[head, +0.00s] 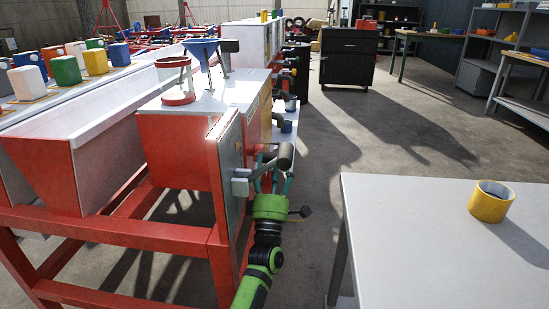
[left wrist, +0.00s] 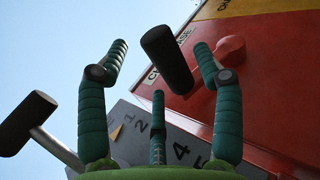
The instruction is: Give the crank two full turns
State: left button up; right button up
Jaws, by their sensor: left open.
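My left gripper (head: 272,168) is open beside the red planter's end, with its teal fingers raised around a dark cylindrical handle (head: 286,155). In the left wrist view a black grip (left wrist: 167,60) shows between the spread fingers; I cannot tell whether they touch it. A second black grip (left wrist: 28,122) on a metal rod is at the left there. I cannot tell for certain which grip belongs to the crank. A grey plate (left wrist: 128,128) with numbers is partly hidden behind the fingers. My right gripper is not in view.
The red planter frame (head: 110,228) and white hopper (head: 95,125) fill the left. A pale table (head: 420,260) with a yellow ring (head: 491,201) stands close on the right. Open floor (head: 370,135) lies beyond, before a black cabinet (head: 348,58).

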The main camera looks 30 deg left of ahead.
aim_at(271, 154)
pick_arm(q)
jog(key=shift+x, duration=1.45)
